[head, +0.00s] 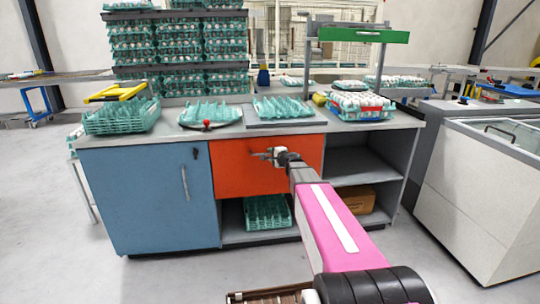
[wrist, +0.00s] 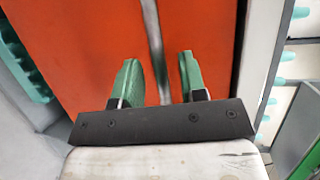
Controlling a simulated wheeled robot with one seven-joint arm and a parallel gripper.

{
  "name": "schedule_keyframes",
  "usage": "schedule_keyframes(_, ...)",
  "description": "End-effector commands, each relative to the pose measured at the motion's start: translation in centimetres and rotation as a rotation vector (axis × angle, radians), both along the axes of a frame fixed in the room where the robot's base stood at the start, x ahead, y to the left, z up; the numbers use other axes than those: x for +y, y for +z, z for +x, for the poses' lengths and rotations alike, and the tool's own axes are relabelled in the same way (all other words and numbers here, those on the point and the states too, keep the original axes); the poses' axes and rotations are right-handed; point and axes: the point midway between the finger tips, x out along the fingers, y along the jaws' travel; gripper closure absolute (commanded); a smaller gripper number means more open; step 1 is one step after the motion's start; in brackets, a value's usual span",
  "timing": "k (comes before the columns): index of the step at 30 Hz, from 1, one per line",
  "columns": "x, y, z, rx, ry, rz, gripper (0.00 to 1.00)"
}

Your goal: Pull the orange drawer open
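The orange drawer (head: 240,178) is in the middle of the workbench front and looks closed, flush with the cabinet. It fills much of the wrist view (wrist: 90,40). My gripper (head: 272,156) is in front of the drawer, near its centre, and hides part of it. In the wrist view my gripper (wrist: 160,72) has its two green-padded fingers spread apart. The thin grey drawer handle (wrist: 154,40) runs up and down that view between the fingers, with gaps showing on both sides. I cannot tell how deep the handle sits between the fingers.
A blue cabinet door (head: 145,200) is left of the drawer; open shelves (head: 360,165) are right. A green egg tray (head: 267,213) stands below the drawer. Trays cover much of the worktop (head: 230,128). A white chest (head: 495,190) stands at right. Floor in front is clear.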

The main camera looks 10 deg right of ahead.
Motion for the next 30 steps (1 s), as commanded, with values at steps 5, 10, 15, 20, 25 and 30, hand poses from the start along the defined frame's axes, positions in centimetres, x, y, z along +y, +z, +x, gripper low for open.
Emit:
schedule_keyframes(5,0.73,-0.36,1.70,0.000,0.001,0.000,0.61)
schedule_keyframes(10,0.82,-0.38,1.77,0.000,0.001,0.000,0.61)
schedule_keyframes(15,0.80,-0.37,1.74,0.000,0.001,0.000,0.81)
schedule_keyframes(20,0.79,-0.37,1.74,0.000,0.001,0.000,1.00)
schedule_keyframes(25,0.79,-0.37,1.76,0.000,0.001,0.000,1.00)
schedule_keyframes(30,0.78,-0.39,1.91,0.001,0.001,0.000,1.00)
